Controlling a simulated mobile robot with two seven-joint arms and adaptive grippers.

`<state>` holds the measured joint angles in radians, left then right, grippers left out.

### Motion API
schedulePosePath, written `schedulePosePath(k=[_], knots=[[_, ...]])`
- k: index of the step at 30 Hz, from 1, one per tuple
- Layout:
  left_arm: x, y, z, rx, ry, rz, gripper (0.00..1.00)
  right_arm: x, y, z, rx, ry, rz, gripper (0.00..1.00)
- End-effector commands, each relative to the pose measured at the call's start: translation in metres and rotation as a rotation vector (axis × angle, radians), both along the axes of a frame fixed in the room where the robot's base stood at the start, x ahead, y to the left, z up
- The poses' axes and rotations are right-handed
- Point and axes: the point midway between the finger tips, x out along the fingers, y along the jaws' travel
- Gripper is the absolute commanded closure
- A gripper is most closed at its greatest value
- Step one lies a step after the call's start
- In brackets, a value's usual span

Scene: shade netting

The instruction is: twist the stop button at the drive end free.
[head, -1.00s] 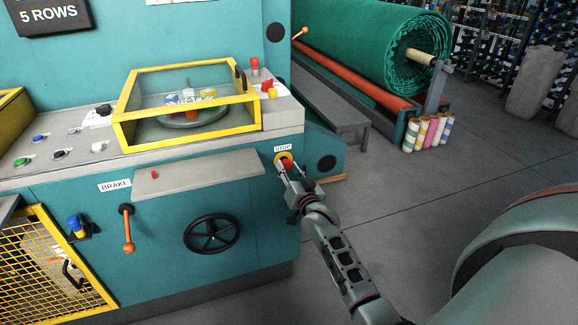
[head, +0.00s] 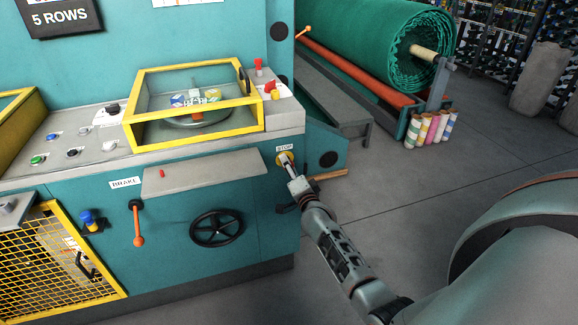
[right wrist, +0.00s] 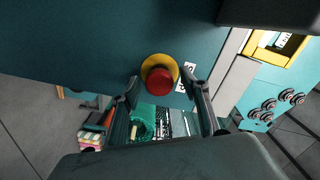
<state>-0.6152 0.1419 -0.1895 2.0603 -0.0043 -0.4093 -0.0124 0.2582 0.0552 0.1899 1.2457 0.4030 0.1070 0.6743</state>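The stop button is a red round knob (right wrist: 159,80) on a yellow ring (right wrist: 158,62), on the teal end of the machine. In the head view its yellow ring (head: 281,158) shows under the STOP label, with the red knob mostly hidden by my right gripper (head: 288,164). In the right wrist view the two fingers of my right gripper (right wrist: 160,78) stand apart, one on each side of the knob, with small gaps visible; their depth against it is hard to judge. My left gripper is not in view.
A grey shelf (head: 205,173), a black handwheel (head: 217,228) and an orange brake lever (head: 138,225) are on the machine front, left of the button. A yellow-framed guard (head: 190,141) sits above. A green netting roll (head: 370,45) lies behind; the floor to the right is clear.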

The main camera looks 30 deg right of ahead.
Motion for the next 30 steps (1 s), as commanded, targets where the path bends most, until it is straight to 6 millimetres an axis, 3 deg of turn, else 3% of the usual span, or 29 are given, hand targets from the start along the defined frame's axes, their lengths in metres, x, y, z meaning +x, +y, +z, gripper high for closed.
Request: schedulePosePath(k=[8, 30], knots=[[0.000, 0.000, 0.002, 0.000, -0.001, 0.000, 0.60, -0.002, 0.001, 0.000, -0.003, 0.002, 0.000, 0.55], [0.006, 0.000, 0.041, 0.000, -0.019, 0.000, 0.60, -0.048, 0.012, 0.000, -0.005, 0.002, 0.000, 0.55]])
